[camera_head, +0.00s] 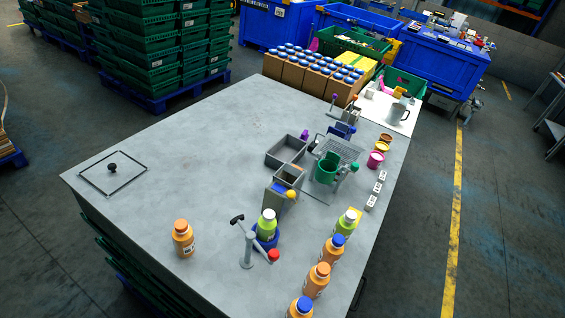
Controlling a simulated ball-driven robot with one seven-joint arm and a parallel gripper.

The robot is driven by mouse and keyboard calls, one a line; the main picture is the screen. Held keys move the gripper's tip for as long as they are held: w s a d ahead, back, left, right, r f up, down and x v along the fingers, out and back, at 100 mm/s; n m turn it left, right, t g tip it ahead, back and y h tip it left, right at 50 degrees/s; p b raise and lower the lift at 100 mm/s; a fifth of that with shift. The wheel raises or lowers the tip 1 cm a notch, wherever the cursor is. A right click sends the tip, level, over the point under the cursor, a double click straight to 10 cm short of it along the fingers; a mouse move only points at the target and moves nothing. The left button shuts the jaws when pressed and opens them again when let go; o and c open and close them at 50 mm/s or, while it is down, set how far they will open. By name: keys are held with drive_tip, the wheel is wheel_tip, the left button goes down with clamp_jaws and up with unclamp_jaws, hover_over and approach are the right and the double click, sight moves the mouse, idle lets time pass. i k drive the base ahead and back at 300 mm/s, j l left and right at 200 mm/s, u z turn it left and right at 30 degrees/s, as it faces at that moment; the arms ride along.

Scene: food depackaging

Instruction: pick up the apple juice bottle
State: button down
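Several juice bottles stand upright on the grey table (190,150), and their labels are too small to read. A green bottle with a pale cap (266,227) stands in a blue round holder (267,242) near the front middle. An orange bottle with an orange cap (183,240) stands alone to its left. I cannot tell which is apple juice. My gripper is not in view.
A grey stand with a black knob and red end (248,250) is beside the green bottle. The table's left half is mostly clear, except a square frame (112,172).

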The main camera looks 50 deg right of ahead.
sight(265, 231)
drive_tip(key=k+l+z, duration=0.25)
drive_tip(key=k, duration=0.3)
drive_tip(key=k+l+z, duration=0.25)
drive_tip(key=k+l, duration=0.15)
drive_tip(key=k, duration=0.15)
